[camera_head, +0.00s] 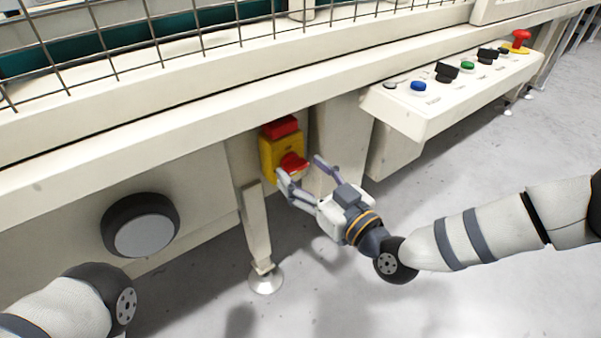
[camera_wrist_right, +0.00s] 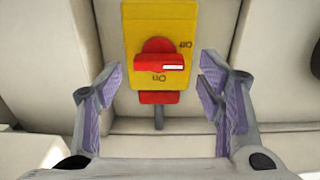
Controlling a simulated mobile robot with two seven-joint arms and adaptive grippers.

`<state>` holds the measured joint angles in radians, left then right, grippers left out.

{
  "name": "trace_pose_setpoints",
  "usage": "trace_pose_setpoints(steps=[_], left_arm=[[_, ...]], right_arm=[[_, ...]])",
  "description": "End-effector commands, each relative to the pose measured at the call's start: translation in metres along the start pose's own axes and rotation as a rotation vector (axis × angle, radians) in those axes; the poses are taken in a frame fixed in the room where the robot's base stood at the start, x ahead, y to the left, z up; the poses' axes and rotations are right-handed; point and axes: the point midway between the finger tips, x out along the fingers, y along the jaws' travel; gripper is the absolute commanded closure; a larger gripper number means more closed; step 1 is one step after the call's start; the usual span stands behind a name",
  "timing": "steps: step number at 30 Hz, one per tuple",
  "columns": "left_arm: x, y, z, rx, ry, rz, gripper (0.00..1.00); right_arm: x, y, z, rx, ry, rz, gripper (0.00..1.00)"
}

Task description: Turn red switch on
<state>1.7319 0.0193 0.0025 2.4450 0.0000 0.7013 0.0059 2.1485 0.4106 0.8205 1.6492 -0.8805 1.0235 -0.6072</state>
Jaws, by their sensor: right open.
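The red switch (camera_head: 292,163) is a rotary knob on a yellow plate (camera_head: 268,160) on the machine's front, below the ledge. In the right wrist view the red knob (camera_wrist_right: 160,62) lies horizontal, with a white mark at its right end, on the yellow plate (camera_wrist_right: 160,18). Lettering shows beside and below it. My right gripper (camera_head: 302,168) is open just in front of the switch. In the wrist view its fingers (camera_wrist_right: 162,85) stand left and right of the knob, apart from it. Part of my left arm shows at lower left; its gripper is not visible.
A red block (camera_head: 281,127) sits above the yellow plate. A control panel (camera_head: 440,108) with several buttons and a red emergency knob (camera_head: 521,36) juts out at right. A machine leg (camera_head: 257,225) stands below the switch.

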Motion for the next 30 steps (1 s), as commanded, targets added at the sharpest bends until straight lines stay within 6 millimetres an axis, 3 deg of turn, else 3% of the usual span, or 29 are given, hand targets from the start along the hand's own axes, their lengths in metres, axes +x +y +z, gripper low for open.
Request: trace_pose_setpoints(steps=[4,12,18,19,30], left_arm=[[0.005,0.001,-0.002,0.001,-0.008,0.0,1.0],[0.004,0.001,-0.002,0.001,-0.007,0.0,1.0],[0.004,0.001,-0.002,0.001,-0.007,0.0,1.0],[0.004,0.001,-0.002,0.001,-0.007,0.0,1.0],[0.005,0.001,-0.002,0.001,-0.008,0.0,1.0]], right_arm=[[0.015,0.0,0.002,0.001,-0.001,0.001,0.38],[0.017,0.0,0.0,0.001,-0.001,0.001,0.38],[0.017,0.0,0.0,0.001,-0.002,0.001,0.84],[0.017,0.0,0.0,0.001,-0.002,0.001,0.86],[0.017,0.0,0.001,0.057,-0.002,0.0,0.86]])
